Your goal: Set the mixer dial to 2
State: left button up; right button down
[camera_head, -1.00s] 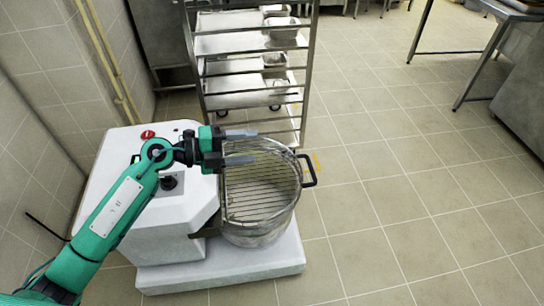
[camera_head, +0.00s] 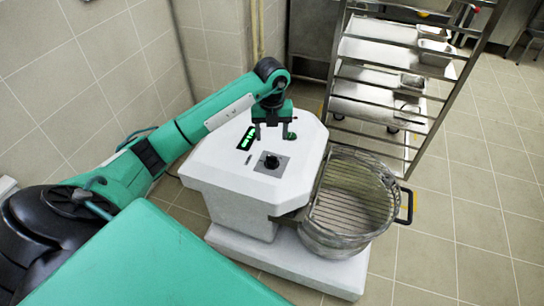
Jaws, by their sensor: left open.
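The white mixer (camera_head: 225,180) stands left of centre. A dark display strip (camera_head: 247,138) with green marks is left of the dial. My left gripper (camera_head: 272,134) points down over the mixer's top, just behind the dial in the picture. Its two fingers are apart with nothing between them, and it does not appear to touch the dial. A green spot (camera_head: 290,135) shows by its right finger. My right gripper is not in view.
The mixer's steel bowl with its wire guard (camera_head: 352,202) is to the right of the dial, with a black handle (camera_head: 406,207) sticking out. A metal tray rack (camera_head: 395,85) stands behind. Tiled walls close in on the left. Open floor lies to the right.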

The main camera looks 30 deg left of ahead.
aim_at(272, 156)
pick_arm(q)
notch_tip(272, 156, down, 11)
jog(key=shift+r, duration=0.1)
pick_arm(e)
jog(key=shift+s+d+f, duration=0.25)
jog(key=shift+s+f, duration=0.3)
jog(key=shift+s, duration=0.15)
pick_arm(q)
jog(key=c, duration=0.9)
jog(key=shift+c, duration=0.4)
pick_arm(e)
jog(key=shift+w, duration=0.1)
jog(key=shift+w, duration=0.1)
